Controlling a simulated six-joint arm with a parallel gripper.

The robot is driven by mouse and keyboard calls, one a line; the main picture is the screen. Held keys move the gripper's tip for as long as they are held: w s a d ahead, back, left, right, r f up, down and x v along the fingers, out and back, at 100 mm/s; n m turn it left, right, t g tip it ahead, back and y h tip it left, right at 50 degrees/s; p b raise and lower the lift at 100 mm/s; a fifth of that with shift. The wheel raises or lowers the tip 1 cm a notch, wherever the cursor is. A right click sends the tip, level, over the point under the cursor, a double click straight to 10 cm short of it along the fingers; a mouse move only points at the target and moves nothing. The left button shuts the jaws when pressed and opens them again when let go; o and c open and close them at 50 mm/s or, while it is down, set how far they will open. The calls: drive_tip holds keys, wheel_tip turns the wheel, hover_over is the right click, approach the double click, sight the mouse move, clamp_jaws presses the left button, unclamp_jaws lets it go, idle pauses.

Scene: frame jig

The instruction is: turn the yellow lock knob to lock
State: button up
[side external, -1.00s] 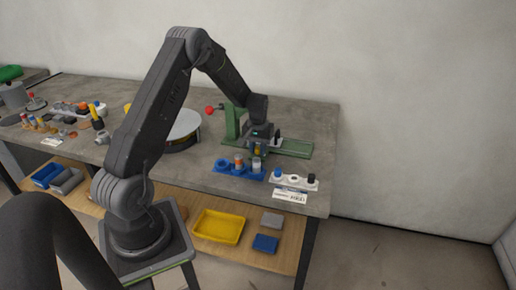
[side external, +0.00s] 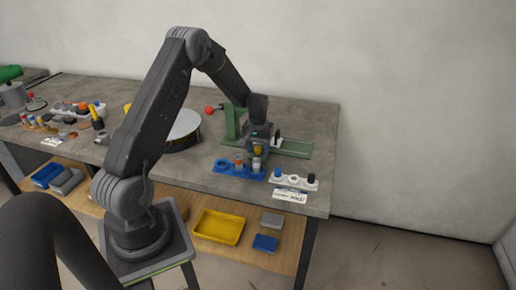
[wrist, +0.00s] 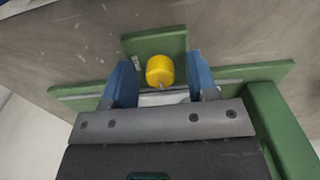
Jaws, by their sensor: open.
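The yellow lock knob (wrist: 160,70) is a rounded yellow piece with a small pale pointer, at the green jig (wrist: 156,45). In the wrist view my gripper (wrist: 162,76) is open, with one blue finger on each side of the knob. A small gap shows on both sides, so the fingers look clear of it. In the side external view a bit of the yellow knob (side external: 258,149) shows at my gripper (side external: 257,153); the arm's end hides most of that spot.
A green post with a red ball lever (side external: 209,110) stands just left of my gripper. A blue holder with small cylinders (side external: 238,173) and a white holder (side external: 293,181) are at the table's front edge. A round drum (side external: 184,127) is further left.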

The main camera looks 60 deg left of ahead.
sight(258, 148)
drive_tip(key=shift+r, duration=0.1)
wheel_tip(258, 148, up, 14)
drive_tip(key=shift+f, duration=0.2)
idle(0.4)
